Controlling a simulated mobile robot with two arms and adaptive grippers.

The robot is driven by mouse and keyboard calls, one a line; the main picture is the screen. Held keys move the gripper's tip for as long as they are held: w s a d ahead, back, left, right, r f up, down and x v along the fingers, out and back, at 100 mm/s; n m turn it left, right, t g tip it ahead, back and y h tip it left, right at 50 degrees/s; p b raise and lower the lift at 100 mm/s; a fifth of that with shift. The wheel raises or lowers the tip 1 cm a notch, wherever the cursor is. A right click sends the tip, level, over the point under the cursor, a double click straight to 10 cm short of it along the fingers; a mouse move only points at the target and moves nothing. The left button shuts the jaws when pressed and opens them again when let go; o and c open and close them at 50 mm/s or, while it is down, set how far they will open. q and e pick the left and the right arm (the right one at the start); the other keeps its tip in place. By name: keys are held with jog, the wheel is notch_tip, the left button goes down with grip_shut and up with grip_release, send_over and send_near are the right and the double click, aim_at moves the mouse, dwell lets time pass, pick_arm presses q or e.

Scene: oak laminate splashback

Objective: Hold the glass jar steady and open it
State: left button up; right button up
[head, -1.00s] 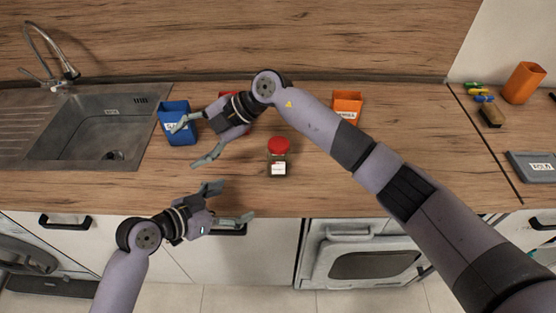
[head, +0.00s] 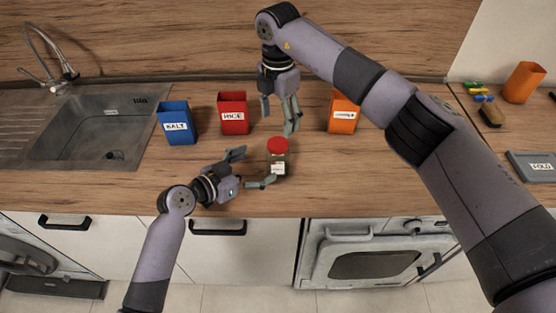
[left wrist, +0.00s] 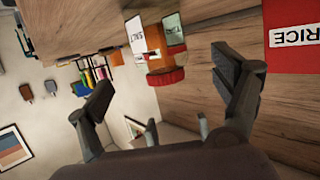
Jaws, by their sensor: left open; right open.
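The glass jar (head: 278,168) stands upright on the wooden counter near its front edge, with a red lid (head: 278,145) and a white label. My left gripper (head: 256,168) is open just left of the jar, one fingertip close to the jar's lower front; I cannot tell if it touches. In the left wrist view the jar's red lid (left wrist: 165,76) shows between and beyond the open fingers. My right gripper (head: 279,122) is open and empty, pointing down above and slightly behind the lid, apart from it.
A blue SALT container (head: 177,124), a red RICE container (head: 233,114) and an orange container (head: 343,111) stand along the back. The sink (head: 95,130) is at left. A brush (head: 490,115) and a grey FOLD board (head: 535,166) lie at right. The counter right of the jar is clear.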

aim_at(278, 154)
pick_arm(q)
jog(key=x, duration=0.8)
jog(key=shift+w+d+f, duration=0.15)
jog(key=shift+w+d, duration=0.1)
jog(key=c, duration=1.8)
jog(key=shift+c, duration=1.1)
grip_shut()
pick_arm(e)
jog(key=m, duration=0.6)
jog(key=shift+a+m, duration=0.15)
jog(key=shift+m, duration=0.25)
jog(key=m, duration=0.6)
jog(key=shift+m, duration=0.3)
jog(key=shift+f, duration=4)
jog(key=shift+c, duration=0.3)
